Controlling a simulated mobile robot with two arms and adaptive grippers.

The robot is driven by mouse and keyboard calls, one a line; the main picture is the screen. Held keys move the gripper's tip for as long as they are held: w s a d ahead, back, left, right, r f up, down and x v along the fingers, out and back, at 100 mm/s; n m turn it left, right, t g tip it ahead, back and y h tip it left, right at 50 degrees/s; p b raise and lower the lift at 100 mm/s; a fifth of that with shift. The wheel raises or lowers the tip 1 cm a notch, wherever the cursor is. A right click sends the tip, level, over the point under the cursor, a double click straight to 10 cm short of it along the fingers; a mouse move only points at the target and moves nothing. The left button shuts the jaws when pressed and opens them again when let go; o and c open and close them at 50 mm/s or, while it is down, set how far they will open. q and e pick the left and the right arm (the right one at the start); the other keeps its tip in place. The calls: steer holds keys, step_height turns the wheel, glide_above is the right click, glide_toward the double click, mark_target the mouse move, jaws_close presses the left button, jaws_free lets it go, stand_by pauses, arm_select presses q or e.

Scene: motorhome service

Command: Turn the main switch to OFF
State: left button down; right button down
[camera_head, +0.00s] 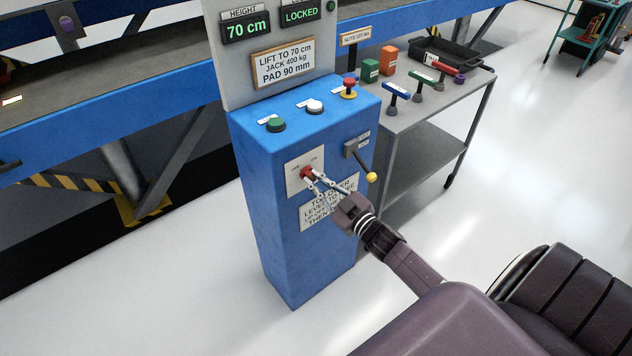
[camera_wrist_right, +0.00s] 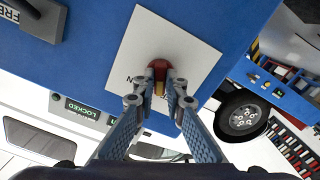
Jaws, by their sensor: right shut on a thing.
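The main switch (camera_head: 307,173) is a red knob on a pale square plate (camera_head: 293,182) on the front of the blue control cabinet (camera_head: 265,225). My right gripper (camera_head: 315,181) reaches in from the lower right and is shut on the red knob. In the right wrist view the red and yellow knob (camera_wrist_right: 159,72) sits between the fingertips of the right gripper (camera_wrist_right: 160,88). The plate's lettering is mostly hidden or too small to read, so I cannot tell the knob's setting. My left gripper is not in view.
A lever with a yellow ball (camera_head: 371,177) sticks out just right of the switch. Green, white and red buttons (camera_head: 348,86) stand on the cabinet top. The display reads LOCKED (camera_head: 300,15). A grey cart (camera_head: 440,107) with tools stands to the right. The floor in front is clear.

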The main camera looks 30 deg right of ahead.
steer(key=shift+n+b, duration=0.3)
steer(key=shift+n, duration=1.7)
steer(key=c, duration=2)
jaws_free()
steer(key=shift+s, duration=0.15)
steer(key=s, duration=0.8)
steer(key=s+d, duration=0.1)
steer(key=s, duration=0.2)
steer(key=shift+s, duration=0.4)
